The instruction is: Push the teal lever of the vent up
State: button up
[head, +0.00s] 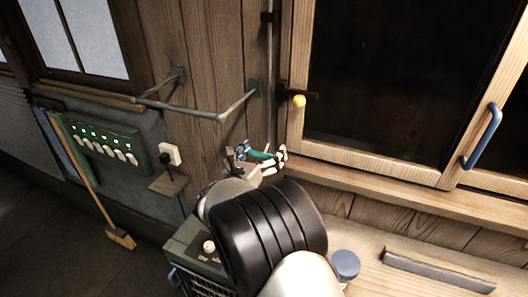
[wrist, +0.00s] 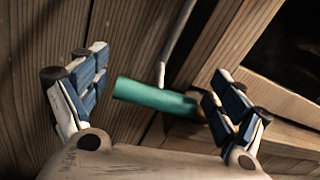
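The teal lever (wrist: 150,96) lies nearly level in the wrist view, between the two spread fingers of my gripper (wrist: 160,78). Its right end passes close to the right finger; I cannot tell whether they touch. A thin grey rod (wrist: 177,42) comes down from above to the lever. In the head view the lever (head: 259,154) shows as a small teal piece between the fingertips of my gripper (head: 262,155), by the wooden wall left of the window frame. My gripper is open. My arm hides what is below it, and the vent itself is not clearly visible.
A green rail (head: 215,114) juts from the wall at upper left of my gripper. A yellow knob (head: 299,101) is on the window frame (head: 400,170). A switch box (head: 103,143) is at left. A grey bar (head: 437,271) and blue round cap (head: 346,264) are at lower right.

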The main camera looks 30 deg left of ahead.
aim_at(268, 133)
jog(key=c, duration=1.1)
jog(key=shift+o, duration=0.2)
notch_tip(268, 133, up, 5)
jog(key=shift+r+p, duration=0.1)
jog(key=shift+p, duration=1.15)
jog(key=shift+f, duration=0.2)
jog(key=o, duration=1.5)
jog(key=shift+c, duration=0.2)
jog(key=s, duration=1.2)
jog(key=shift+d, duration=0.15)
jog(key=shift+f, duration=0.1)
